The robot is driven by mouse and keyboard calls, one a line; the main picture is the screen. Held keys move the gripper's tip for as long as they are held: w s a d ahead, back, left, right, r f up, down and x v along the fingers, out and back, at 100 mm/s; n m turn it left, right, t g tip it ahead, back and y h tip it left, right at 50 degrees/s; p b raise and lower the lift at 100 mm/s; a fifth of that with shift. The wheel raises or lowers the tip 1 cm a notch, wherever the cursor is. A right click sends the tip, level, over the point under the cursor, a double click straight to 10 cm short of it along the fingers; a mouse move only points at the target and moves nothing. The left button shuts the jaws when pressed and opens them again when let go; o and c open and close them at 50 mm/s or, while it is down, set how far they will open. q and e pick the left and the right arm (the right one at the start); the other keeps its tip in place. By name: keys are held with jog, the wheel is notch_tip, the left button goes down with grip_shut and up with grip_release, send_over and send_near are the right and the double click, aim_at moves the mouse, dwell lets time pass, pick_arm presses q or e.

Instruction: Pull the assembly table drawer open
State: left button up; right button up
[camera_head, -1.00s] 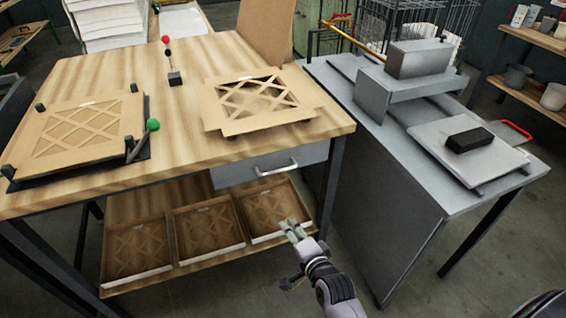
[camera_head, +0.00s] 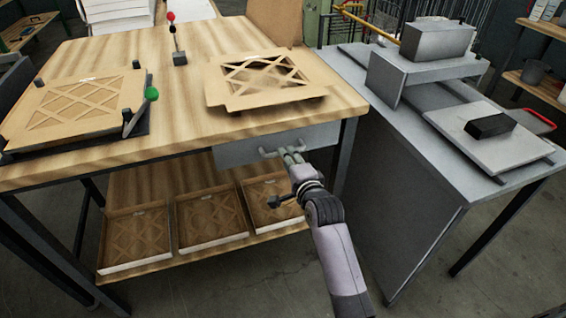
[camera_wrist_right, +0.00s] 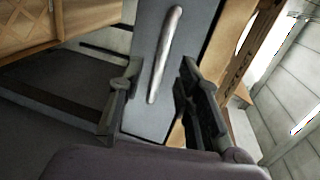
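The assembly table (camera_head: 190,95) has a wooden top and a grey drawer (camera_head: 236,154) under its front edge at the right. The drawer looks shut. Its bar handle (camera_head: 268,152) is partly hidden behind my right gripper (camera_head: 290,155) in the head view. In the right wrist view the silver handle (camera_wrist_right: 165,55) runs lengthwise up the drawer front (camera_wrist_right: 150,118). My right gripper (camera_wrist_right: 155,95) is open there, its fingers on either side of the handle's lower end, with no clear contact. My left gripper is not in view.
Filter panels lie on the table (camera_head: 265,80) and in a fixture (camera_head: 75,110). Several boxed filters (camera_head: 210,217) stand on the lower shelf. A grey bench (camera_head: 400,140) with a press stands close on the right. Floor is free in front.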

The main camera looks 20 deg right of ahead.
jog(key=shift+b+x, duration=1.45)
jog(key=shift+x, duration=0.9)
grip_shut()
